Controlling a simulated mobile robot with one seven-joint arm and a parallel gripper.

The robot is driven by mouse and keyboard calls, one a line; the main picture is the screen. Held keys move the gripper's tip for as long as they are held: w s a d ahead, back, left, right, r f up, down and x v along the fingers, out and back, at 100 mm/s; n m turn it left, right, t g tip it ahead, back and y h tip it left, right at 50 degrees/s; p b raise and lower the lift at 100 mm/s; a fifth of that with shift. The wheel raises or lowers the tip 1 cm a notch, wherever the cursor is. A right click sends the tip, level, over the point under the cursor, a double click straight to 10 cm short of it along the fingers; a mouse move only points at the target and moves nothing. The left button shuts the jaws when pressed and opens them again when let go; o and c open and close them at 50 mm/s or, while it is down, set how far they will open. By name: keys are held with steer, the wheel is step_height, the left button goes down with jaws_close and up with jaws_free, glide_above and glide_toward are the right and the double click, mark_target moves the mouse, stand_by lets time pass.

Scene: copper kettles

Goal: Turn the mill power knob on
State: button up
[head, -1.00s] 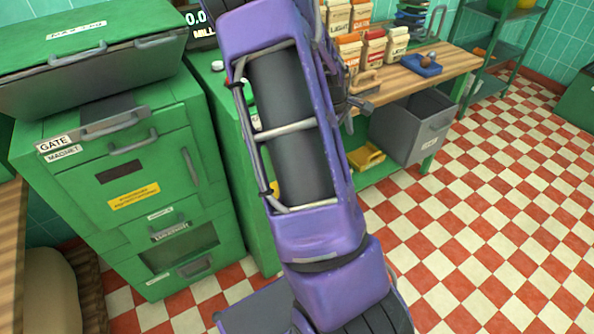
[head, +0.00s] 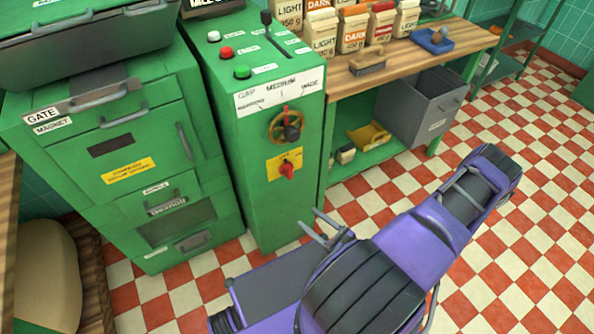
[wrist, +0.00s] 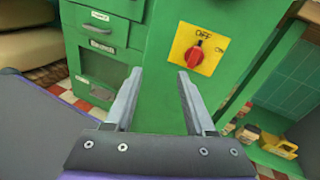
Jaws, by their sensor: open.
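The mill power knob (head: 287,170) is a red rotary knob on a yellow plate (head: 274,163), low on the front of the green mill control cabinet (head: 258,205). In the wrist view the knob (wrist: 196,53) is above and just right of the space between my fingers, with "OFF" printed above it and a partly legible "ON" at its right. My gripper (head: 324,228) is open and empty, below and to the right of the knob in the head view. In the wrist view the gripper (wrist: 160,74) points at the cabinet front, its fingers apart and clear of the knob.
A round handwheel (head: 287,126) sits above the knob, under a white label strip. Buttons and a lever top the cabinet. A green machine with drawers (head: 115,150) stands left. A wooden bench (head: 405,60) with bags and a grey bin (head: 425,108) stands right. Checkered floor lies open at right.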

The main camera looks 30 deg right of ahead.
mark_target(291, 171)
steer(key=w+d+m+h, duration=0.1)
steer(key=w, duration=0.5)
steer(key=w+m+t+h+b, duration=0.1)
steer(key=w+m+h, duration=0.1)
steer(key=w, duration=0.4)
steer(key=w+d+m+h, duration=0.1)
steer(key=w+m, duration=0.1)
steer(key=w, duration=0.4)
steer(key=shift+w+d+t+h+b, duration=0.25)
steer(key=shift+d+t+h+b, duration=0.05)
steer(key=shift+d+h+b, duration=0.1)
jaws_close()
